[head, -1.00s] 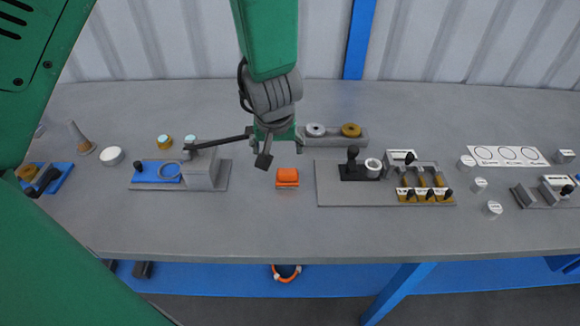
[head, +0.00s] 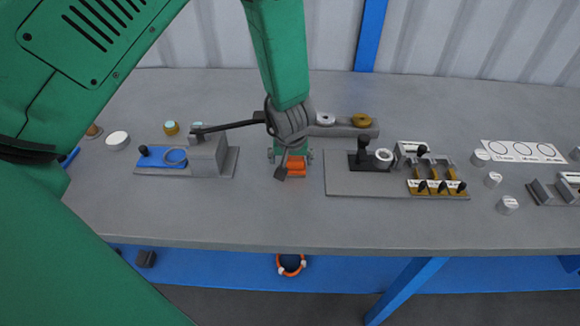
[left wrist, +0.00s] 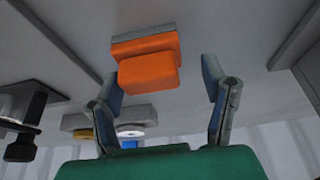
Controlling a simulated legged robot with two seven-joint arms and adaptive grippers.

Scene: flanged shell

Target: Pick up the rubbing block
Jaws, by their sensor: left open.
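The rubbing block (head: 297,169) is orange on a grey base and stands on the grey table, partly hidden by my left gripper in the head view. In the left wrist view the orange block (left wrist: 148,68) lies ahead of the open fingers, closer to the left-hand finger. My left gripper (head: 292,158) comes down over the block; its two fingers (left wrist: 164,105) are apart, with nothing held between them. I cannot tell from these views whether a finger touches the block. My right gripper is not in view.
A grey board with a blue plate and grey box (head: 208,157) stands left of the block. A fixture board (head: 345,185) with knobs stands close on the right. A grey holder with two rings (head: 343,130) is behind. The table front (head: 270,215) is clear.

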